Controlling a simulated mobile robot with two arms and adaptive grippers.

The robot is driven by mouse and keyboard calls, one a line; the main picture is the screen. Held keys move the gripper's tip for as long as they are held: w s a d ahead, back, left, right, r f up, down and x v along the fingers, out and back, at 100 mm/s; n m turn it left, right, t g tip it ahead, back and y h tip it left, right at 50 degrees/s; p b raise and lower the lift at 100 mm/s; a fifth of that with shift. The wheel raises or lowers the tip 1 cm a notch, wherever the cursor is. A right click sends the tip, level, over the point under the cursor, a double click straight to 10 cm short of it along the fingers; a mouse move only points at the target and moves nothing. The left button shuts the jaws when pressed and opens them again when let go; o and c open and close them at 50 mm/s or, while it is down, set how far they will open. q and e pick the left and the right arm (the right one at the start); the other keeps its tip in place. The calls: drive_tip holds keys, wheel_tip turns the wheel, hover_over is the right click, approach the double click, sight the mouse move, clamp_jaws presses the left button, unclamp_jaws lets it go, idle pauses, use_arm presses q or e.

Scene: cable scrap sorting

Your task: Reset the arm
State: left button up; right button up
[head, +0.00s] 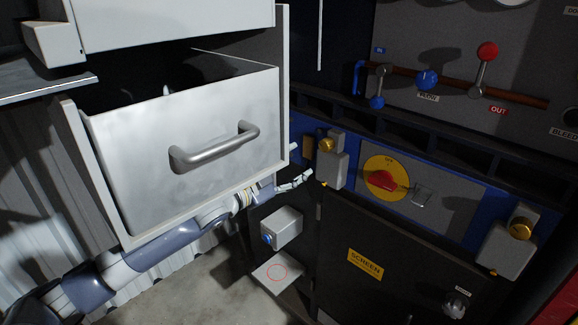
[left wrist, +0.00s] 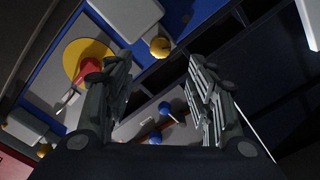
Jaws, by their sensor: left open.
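My left arm (head: 155,246) reaches in from the lower left, passing under an open metal drawer. Its gripper (head: 302,162) is just right of the drawer's lower corner, in front of the blue-edged panel. The drawer partly hides the gripper. In the left wrist view the two fingers (left wrist: 158,68) stand wide apart with nothing between them. My right gripper is in neither view.
The drawer (head: 200,110), with its bar handle (head: 214,148), sticks out above my left arm. A grey box with a yellow knob (head: 327,144) is close to the gripper. A red switch on a yellow disc (head: 384,181) is farther right. Floor shows below.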

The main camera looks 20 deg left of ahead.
use_arm(q)
drive_tip(key=shift+s+a, duration=0.15)
drive_tip(key=shift+s, duration=0.25)
drive_tip(key=a+f+n+g+y, duration=0.1)
drive_tip(key=a+f+n+y, duration=0.15)
drive_tip(key=f, duration=0.85)
drive_tip(key=a+f+n+g+y, duration=0.15)
drive_tip(key=a+f, duration=0.25)
drive_tip(key=f, duration=0.6)
drive_tip(key=s+a+f+n+g+y, duration=0.15)
drive_tip(key=s+f, duration=0.35)
drive_tip(key=f, duration=0.7)
drive_tip(key=s+f+n+g+y, duration=0.15)
drive_tip(key=s+f, duration=0.35)
drive_tip(key=f, duration=0.6)
drive_tip(key=s+d+f+n+g, duration=0.25)
drive_tip(key=s+f+g, duration=0.25)
drive_tip(key=s+f, duration=1.35)
drive_tip(key=s+d+f+g, duration=0.1)
drive_tip(key=s+d+f, duration=0.2)
drive_tip(key=s, duration=0.6)
drive_tip(key=s+d+f+g, duration=0.2)
drive_tip(key=s+d+f, duration=0.1)
drive_tip(key=s, duration=0.7)
drive_tip(key=s+d+f+n+g, duration=0.1)
drive_tip(key=s+d+f+g, duration=0.1)
drive_tip(key=s, duration=0.7)
drive_tip(key=shift+s+d+f+h, duration=0.2)
drive_tip(key=shift+d+f+h, duration=0.2)
drive_tip(key=shift+d+f, duration=0.35)
